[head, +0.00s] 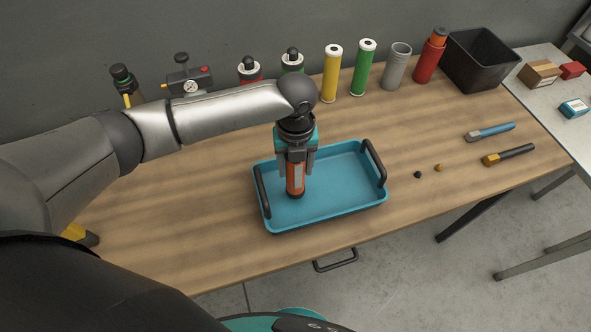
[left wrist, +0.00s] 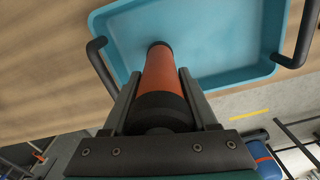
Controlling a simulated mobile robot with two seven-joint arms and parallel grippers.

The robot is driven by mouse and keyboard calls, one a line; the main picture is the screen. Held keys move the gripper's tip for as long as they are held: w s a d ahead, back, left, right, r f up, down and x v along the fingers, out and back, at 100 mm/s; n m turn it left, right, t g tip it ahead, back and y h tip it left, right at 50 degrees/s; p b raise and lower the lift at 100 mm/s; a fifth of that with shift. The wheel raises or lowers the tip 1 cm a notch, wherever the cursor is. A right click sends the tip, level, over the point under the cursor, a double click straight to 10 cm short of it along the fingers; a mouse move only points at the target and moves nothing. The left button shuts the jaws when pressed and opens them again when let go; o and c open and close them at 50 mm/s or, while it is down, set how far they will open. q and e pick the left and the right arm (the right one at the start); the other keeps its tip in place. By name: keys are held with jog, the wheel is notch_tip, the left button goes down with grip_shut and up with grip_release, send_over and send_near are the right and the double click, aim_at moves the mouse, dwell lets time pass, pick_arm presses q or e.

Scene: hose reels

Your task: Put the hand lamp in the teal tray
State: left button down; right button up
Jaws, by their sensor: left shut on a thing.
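The hand lamp (head: 296,181) is an orange cylinder with dark ends and a pale strip on its side. My left gripper (head: 297,172) is shut on it and holds it upright over the left part of the teal tray (head: 350,180). The lamp also shows in the left wrist view (left wrist: 162,75), between the two fingers, with the tray (left wrist: 225,35) beyond it. I cannot tell whether the lamp's lower end touches the tray floor. The tray has two dark handles and is otherwise empty where it shows. My right gripper is not in view.
Several canisters, including a yellow tube (head: 332,75) and a green tube (head: 363,69), stand along the back. A black bin (head: 481,62) is at the back right. A blue-handled tool (head: 491,131) and a yellow-tipped tool (head: 508,154) lie right of the tray.

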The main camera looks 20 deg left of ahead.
pick_arm(q)
jog(key=shift+f, duration=1)
jog(key=shift+f, duration=0.1)
jog(key=shift+c, duration=0.9)
grip_release()
notch_tip(320, 180, up, 12)
jog(key=shift+r+p, duration=0.15)
jog(key=shift+p, duration=0.25)
